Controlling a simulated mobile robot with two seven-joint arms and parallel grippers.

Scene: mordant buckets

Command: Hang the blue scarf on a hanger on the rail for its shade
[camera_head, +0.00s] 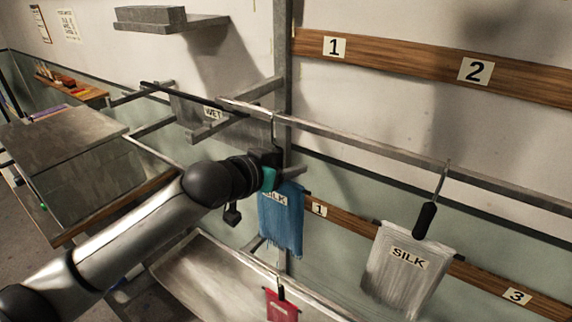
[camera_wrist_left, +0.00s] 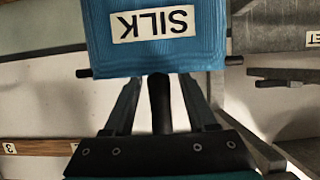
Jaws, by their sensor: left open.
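The blue scarf (camera_head: 281,222), with a SILK label, hangs below my left gripper in the head view; it also shows upside down in the left wrist view (camera_wrist_left: 210,45). Its hanger's hook (camera_head: 273,130) reaches up to the upper metal rail (camera_head: 350,142), near the upright post. The hanger's black stem (camera_wrist_left: 160,105) stands between the two fingers of my left gripper (camera_head: 270,172). The fingers are apart, with gaps on both sides of the stem in the left wrist view (camera_wrist_left: 160,108). In the head view my gripper hides part of the hanger. My right gripper is not in view.
A grey SILK scarf (camera_head: 405,270) hangs farther right on the rail. A red cloth (camera_head: 281,307) hangs on a lower rail. A WET sign (camera_head: 213,113) is at left. The rail between the scarves is clear.

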